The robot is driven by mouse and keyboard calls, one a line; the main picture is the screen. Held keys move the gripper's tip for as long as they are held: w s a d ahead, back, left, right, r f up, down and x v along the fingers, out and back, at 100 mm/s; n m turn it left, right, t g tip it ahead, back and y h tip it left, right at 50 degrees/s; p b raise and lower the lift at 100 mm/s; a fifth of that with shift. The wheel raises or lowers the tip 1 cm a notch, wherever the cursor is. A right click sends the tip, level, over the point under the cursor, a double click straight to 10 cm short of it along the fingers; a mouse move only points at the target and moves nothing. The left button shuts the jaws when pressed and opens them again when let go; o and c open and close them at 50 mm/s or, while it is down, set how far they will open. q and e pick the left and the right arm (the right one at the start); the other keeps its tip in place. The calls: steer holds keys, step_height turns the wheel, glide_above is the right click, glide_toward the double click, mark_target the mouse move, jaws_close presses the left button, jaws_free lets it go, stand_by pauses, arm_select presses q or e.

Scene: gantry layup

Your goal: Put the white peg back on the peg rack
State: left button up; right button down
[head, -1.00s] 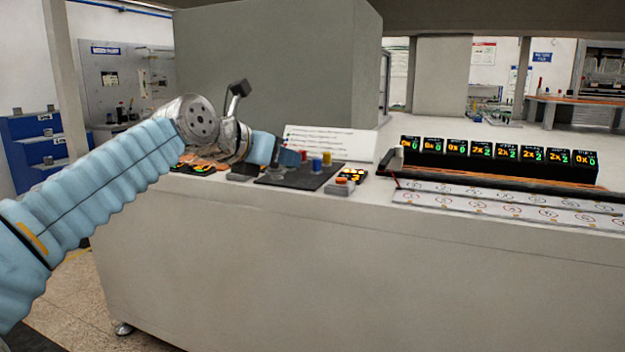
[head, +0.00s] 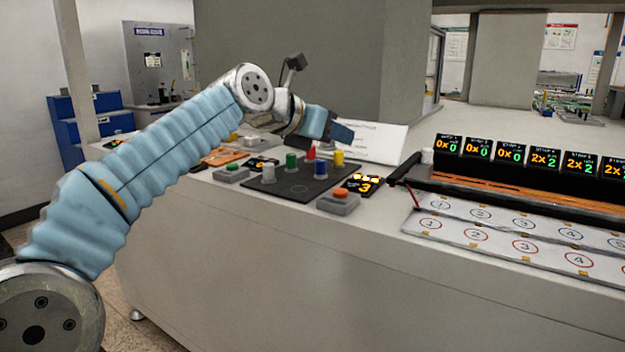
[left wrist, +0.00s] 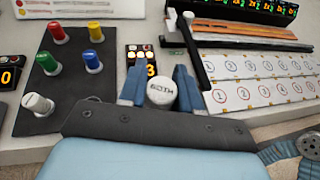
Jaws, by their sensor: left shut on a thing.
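My left gripper (head: 338,131) is raised above the dark peg rack (head: 288,194), over its back right side. In the left wrist view its two blue fingers (left wrist: 160,88) are shut on a white peg (left wrist: 162,94) with dark lettering on its round top. The head view hides this peg. The rack (left wrist: 68,88) bears a red peg (left wrist: 58,34), a yellow peg (left wrist: 95,32), a blue peg (left wrist: 92,61), a green peg (left wrist: 47,63) and another whitish peg (left wrist: 38,104). A bare spot with a small mark shows beside the whitish peg. My right gripper is not in view.
An orange button box (head: 338,202) stands at the rack's front right, with a small display (head: 364,183) behind it. A white sign (head: 372,138) leans behind the rack. A black bar (head: 405,168) and numbered white strips (head: 480,235) lie to the right.

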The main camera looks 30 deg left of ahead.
arm_select(q)
steer(key=w+a+f, duration=0.4)
steer(key=a, duration=0.2)
steer(key=b, duration=0.2)
glide_above(305, 187)
step_height(305, 187, down, 5)
steer(key=shift+s+d+r, duration=0.1)
steer(key=shift+d+r, duration=0.05)
steer(key=shift+r, duration=0.05)
steer(key=shift+a+f+b, duration=0.15)
steer(key=shift+f+b, duration=0.1)
steer(key=shift+f, duration=0.65)
steer(key=shift+a+f+b, duration=0.1)
steer(key=shift+f+b, duration=0.1)
steer(key=shift+f, duration=0.7)
steer(key=shift+f, duration=0.1)
steer(key=o, duration=1)
steer(key=shift+o, duration=0.2)
